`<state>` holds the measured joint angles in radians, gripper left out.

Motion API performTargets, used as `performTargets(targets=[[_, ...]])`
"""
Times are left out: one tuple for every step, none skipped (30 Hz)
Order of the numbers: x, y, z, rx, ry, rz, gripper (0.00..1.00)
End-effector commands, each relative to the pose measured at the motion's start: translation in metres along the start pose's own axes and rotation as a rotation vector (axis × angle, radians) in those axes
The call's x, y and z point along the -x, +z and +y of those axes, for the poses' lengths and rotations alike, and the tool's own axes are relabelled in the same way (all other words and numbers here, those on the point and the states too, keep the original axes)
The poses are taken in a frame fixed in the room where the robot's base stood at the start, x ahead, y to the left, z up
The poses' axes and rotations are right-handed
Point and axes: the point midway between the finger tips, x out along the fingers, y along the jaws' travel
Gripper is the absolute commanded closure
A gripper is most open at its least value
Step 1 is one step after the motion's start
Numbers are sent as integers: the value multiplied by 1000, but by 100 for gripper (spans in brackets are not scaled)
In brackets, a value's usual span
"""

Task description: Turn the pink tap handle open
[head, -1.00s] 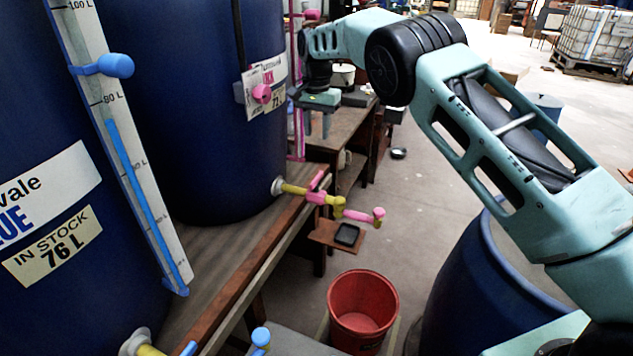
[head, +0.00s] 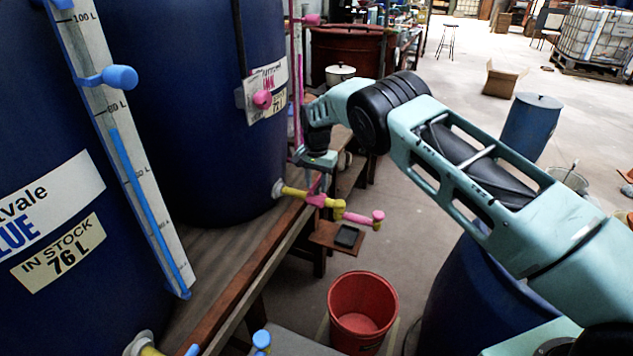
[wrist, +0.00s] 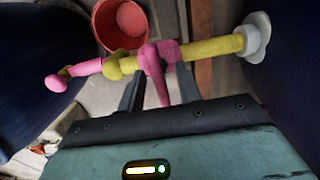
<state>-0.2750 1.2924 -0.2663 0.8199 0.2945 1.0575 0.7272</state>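The pink tap handle (wrist: 155,75) sits on a yellow and pink tap pipe (wrist: 220,46) that juts from the blue vat with the pink label. In the head view the tap (head: 295,192) is at the middle, partly hidden by my gripper. My gripper (head: 317,186) points down at the tap. In the wrist view my gripper (wrist: 160,80) has its two dark fingers apart, one on each side of the handle, with gaps showing beside it. Whether a finger touches the handle I cannot tell.
A red bucket (head: 362,308) stands on the floor below the spout. A small brown shelf with a dark dish (head: 347,236) is beyond the tap. A wooden bench edge (head: 262,265) runs under the vats. A blue drum (head: 465,300) stands at the right.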

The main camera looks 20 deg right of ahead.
Motion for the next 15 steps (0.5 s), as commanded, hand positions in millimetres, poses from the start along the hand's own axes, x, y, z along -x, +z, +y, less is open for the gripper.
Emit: performTargets(targets=[[-1, 0, 0, 0, 0, 0, 65], [-1, 0, 0, 0, 0, 0, 65], [-2, 0, 0, 0, 0, 0, 65], [-2, 0, 0, 0, 0, 0, 65], [-2, 0, 0, 0, 0, 0, 65], [-2, 0, 0, 0, 0, 0, 65], [-2, 0, 0, 0, 0, 0, 65], [-2, 0, 0, 0, 0, 0, 65], [-2, 0, 0, 0, 0, 0, 71], [-2, 0, 0, 0, 0, 0, 79], [-2, 0, 0, 0, 0, 0, 88], [-2, 0, 0, 0, 0, 0, 99], [-2, 0, 0, 0, 0, 0, 100], [-2, 0, 0, 0, 0, 0, 100], [-2, 0, 0, 0, 0, 0, 100]])
